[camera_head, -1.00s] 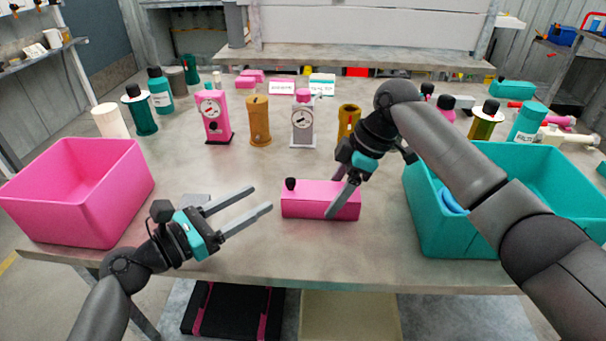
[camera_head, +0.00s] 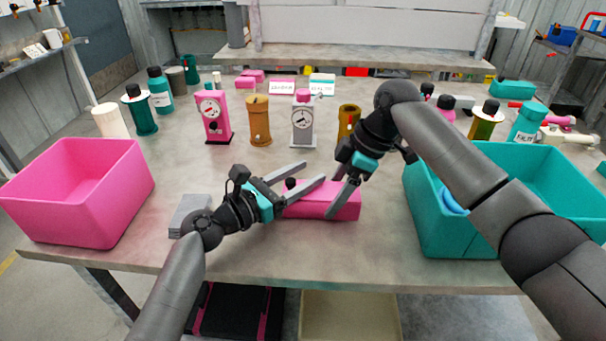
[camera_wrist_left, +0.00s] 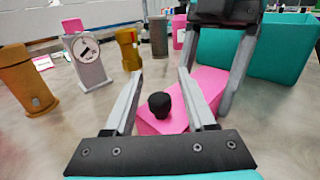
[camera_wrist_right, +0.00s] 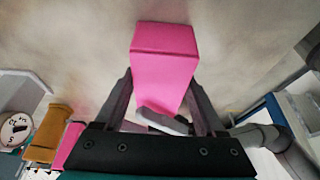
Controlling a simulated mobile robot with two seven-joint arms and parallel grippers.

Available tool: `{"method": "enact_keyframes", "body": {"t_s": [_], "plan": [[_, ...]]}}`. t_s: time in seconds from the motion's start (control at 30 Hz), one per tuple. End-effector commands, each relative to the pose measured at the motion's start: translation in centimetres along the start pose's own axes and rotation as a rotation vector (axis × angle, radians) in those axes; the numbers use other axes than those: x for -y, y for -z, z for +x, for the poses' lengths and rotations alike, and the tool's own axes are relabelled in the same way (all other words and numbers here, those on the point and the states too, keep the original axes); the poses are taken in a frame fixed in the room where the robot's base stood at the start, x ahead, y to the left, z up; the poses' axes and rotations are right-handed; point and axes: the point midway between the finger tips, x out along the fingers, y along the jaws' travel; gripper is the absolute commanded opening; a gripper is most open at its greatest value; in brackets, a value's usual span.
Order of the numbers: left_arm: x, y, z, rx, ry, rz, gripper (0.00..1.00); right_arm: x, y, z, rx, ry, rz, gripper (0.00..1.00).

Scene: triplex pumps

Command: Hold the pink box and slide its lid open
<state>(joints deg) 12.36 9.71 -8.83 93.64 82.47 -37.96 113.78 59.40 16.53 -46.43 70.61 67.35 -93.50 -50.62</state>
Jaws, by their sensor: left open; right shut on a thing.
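The pink box (camera_head: 325,207) lies on the table in the middle of the head view, with a small black knob (camera_head: 290,183) on top near its left end. My right gripper (camera_head: 337,196) is shut on the box's right part; the right wrist view shows the pink box (camera_wrist_right: 165,62) between its fingers. My left gripper (camera_head: 313,174) is open, its fingers reaching over the box's left end on either side of the knob. In the left wrist view the knob (camera_wrist_left: 159,104) stands between the open fingers, apparently touching neither.
A pink bin (camera_head: 120,200) stands at the left and a teal bin (camera_head: 450,235) at the right. A grey block (camera_head: 187,213) lies behind my left wrist. Gauges, cylinders and bottles stand across the back of the table. The table in front of the box is clear.

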Motion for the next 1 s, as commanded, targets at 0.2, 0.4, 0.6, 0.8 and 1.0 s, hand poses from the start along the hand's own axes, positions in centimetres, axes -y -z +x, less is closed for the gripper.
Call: {"method": "enact_keyframes", "body": {"t_s": [0.2,0.4,0.6,0.8,1.0], "plan": [[0.0,-0.01,0.02,0.0,0.0,0.001,0.55,-0.01,0.02,-0.02,-0.001,-0.001,0.0,0.07],[-0.01,-0.01,0.0,0.0,0.0,0.001,0.32,-0.01,0.02,-0.02,-0.001,-0.001,0.0,0.07],[-0.01,0.0,-0.02,0.0,0.0,0.001,0.1,-0.01,0.03,-0.02,-0.001,-0.001,0.0,0.07],[-0.01,0.0,-0.02,0.0,0.0,0.001,0.0,-0.02,0.03,-0.02,-0.001,-0.001,0.0,0.07],[-0.01,0.01,-0.02,0.0,0.0,0.001,0.0,-0.02,0.03,-0.02,-0.001,-0.001,0.0,0.07]]}}
